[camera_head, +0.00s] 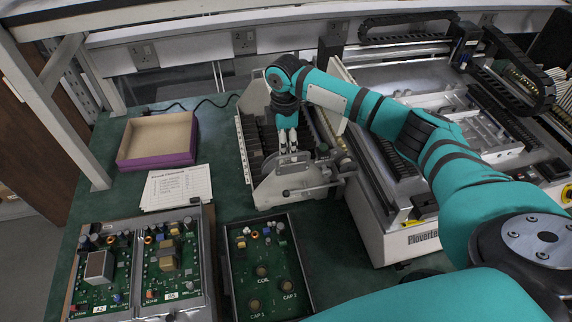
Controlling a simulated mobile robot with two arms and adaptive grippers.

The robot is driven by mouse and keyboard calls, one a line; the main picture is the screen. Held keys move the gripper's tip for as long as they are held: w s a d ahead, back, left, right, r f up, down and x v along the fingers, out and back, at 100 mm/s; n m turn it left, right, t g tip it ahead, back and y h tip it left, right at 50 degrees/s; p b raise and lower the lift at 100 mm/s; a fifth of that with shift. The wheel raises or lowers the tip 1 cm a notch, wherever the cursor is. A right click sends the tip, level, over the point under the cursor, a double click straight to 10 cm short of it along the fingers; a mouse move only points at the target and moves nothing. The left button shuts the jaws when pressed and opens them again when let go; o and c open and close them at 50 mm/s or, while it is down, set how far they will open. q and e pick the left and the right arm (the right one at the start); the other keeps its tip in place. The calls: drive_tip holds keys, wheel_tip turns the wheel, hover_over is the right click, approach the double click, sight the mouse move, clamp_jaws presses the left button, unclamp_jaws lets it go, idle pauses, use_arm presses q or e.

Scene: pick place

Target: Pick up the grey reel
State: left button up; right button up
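My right arm, teal, reaches in from the right, and its gripper (288,151) points down at the reel rack (245,150) in the middle. The two pale fingertips are close together, just above or among the rack's parts. I cannot tell whether they touch or hold anything. The rack holds a row of dark, thin upright pieces at its left. A light grey rounded piece (290,184) shows at its front, below the fingertips. I cannot tell whether it is the grey reel or part of the rack. My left gripper is out of view.
A grey machine (405,243) stands right of the rack, under my arm. An empty purple-sided box (157,162) and a printed sheet (177,187) lie left. Green circuit boards in trays (232,290) fill the front. A bare strip of green mat (226,185) lies left of the rack.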

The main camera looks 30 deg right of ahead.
sight(286, 161)
wheel_tip(286, 161, down, 2)
drive_tip(key=shift+w+f, duration=0.15)
drive_tip(key=shift+f, duration=0.1)
drive_tip(key=shift+f+p, duration=0.35)
drive_tip(key=shift+f, duration=0.05)
drive_tip(key=f, duration=0.1)
drive_tip(key=f+p, duration=0.1)
drive_tip(key=f, duration=0.3)
drive_tip(key=shift+d, duration=0.25)
drive_tip(key=shift+c, duration=0.6)
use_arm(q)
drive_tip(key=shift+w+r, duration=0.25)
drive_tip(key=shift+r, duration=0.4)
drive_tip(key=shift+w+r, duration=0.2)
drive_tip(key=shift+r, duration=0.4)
use_arm(e)
clamp_jaws()
